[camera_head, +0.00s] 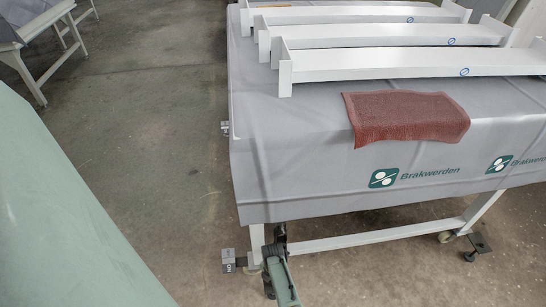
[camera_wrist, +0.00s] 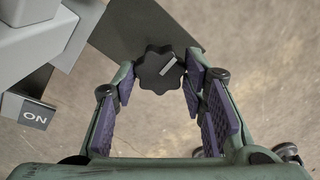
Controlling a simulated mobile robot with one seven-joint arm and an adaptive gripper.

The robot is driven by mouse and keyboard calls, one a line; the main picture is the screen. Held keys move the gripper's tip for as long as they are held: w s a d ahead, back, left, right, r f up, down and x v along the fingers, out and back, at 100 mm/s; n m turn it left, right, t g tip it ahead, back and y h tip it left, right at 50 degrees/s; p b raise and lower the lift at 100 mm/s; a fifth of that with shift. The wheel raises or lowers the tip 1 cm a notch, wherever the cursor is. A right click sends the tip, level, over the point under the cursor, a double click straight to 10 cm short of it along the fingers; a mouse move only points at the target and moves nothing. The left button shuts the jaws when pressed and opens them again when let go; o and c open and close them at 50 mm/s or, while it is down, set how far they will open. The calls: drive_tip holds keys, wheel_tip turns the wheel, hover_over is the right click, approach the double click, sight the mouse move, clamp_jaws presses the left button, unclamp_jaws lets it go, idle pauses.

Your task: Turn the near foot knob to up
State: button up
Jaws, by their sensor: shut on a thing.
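The near foot knob (camera_wrist: 159,70) is a black lobed knob with a pale pointer line, seen between my fingers in the wrist view. The line points to the upper right of that picture. My gripper (camera_wrist: 160,76) is shut on the knob, with a purple-padded finger on each side of it. In the head view my gripper (camera_head: 274,246) is low at the table's near left leg, and I cannot make out the knob there. A dark grey plate (camera_wrist: 150,28) lies just behind the knob.
A grey block with an ON label (camera_wrist: 36,115) is left of the knob; it also shows in the head view (camera_head: 229,262). The covered table (camera_head: 290,180) carries white rails (camera_head: 400,64) and a red-brown cloth (camera_head: 405,117). The floor (camera_head: 150,130) left of it is clear.

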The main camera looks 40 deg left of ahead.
drive_tip(key=shift+n, duration=0.3)
drive_tip(key=o, duration=1.2)
drive_tip(key=shift+c, duration=0.2)
drive_tip(key=shift+r, duration=0.15)
drive_tip(key=shift+r, duration=3.65)
